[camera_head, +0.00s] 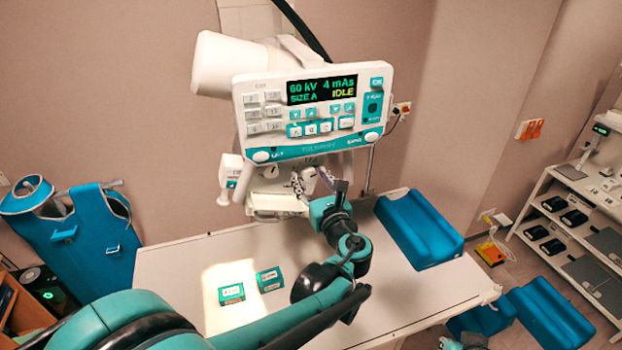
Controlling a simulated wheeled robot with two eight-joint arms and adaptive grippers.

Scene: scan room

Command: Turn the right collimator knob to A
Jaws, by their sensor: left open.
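The white X-ray tube head carries a control panel (312,113) with a lit display (322,90) reading 60 kV, 4 mAs, SIZE A, IDLE. Below it is the white collimator (277,200), partly hidden behind the panel and my gripper. My left arm comes from the lower left across the table and bends up to the collimator. My left gripper (313,181) is open at the collimator's right side, just under the panel. The right knob cannot be made out there, and I cannot tell whether the fingers touch it.
A white table (425,293) stands below, with two small teal-edged boxes (232,292) (269,279) and a blue cushion (418,229). A blue apron (75,240) hangs at left. A white shelf rack (585,215) and blue blocks (548,313) stand at right.

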